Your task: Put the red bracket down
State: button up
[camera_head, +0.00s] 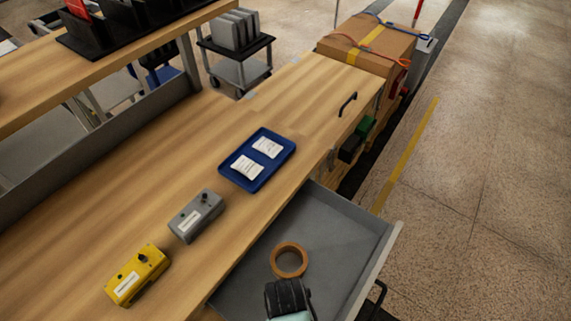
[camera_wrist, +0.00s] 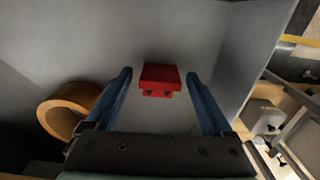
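The red bracket (camera_wrist: 160,78) is a small block with two dark holes in its near face. In the wrist view it is between and just beyond the fingertips of my gripper (camera_wrist: 159,74), against the grey drawer floor. The two blue fingers are spread, with a gap visible on each side of the bracket. In the head view my gripper (camera_head: 288,298) is over the open drawer (camera_head: 335,235), and I do not see the bracket there; the gripper may hide it. Whether the bracket touches the drawer floor is hard to tell.
An orange tape roll (camera_head: 289,260) lies in the drawer beside my gripper; it also shows in the wrist view (camera_wrist: 68,110). On the bench are a blue tray (camera_head: 230,171) with two white packets, a grey box (camera_head: 196,215) and a yellow box (camera_head: 138,274).

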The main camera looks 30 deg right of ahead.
jog(key=shift+r, duration=0.1)
notch_tip(320, 180, up, 12)
jog(key=p, duration=0.2)
jog(key=w+d+r+m+t+h, duration=0.15)
jog(key=w+r+t, duration=0.65)
jog(key=w+r, duration=0.85)
jog(key=w+a+r+t, duration=0.1)
jog(key=w+r+t, duration=0.25)
jog(key=r, duration=0.45)
jog(key=w+a+r+t, duration=0.2)
jog(key=w+r+t, duration=0.15)
jog(key=r, duration=0.45)
jog(key=a+r+m+t, duration=0.1)
jog(key=a+r+t, duration=0.1)
jog(key=r, duration=0.6)
jog(key=a+r+t, duration=0.2)
jog(key=r, duration=0.6)
jog(key=s+a+r+t, duration=0.1)
jog(key=s+r+t, duration=0.1)
jog(key=r, duration=0.4)
jog(key=s+a+r+m+t+y+p, duration=0.1)
jog(key=s+a+r+t, duration=0.1)
jog(key=s+r, duration=0.3)
jog(key=s+a+r+t, duration=0.1)
jog(key=s+r+t, duration=0.3)
jog(key=r, duration=0.4)
jog(key=shift+s+a+r, duration=0.15)
jog(key=shift+a+r, duration=0.15)
jog(key=shift+r, duration=0.05)
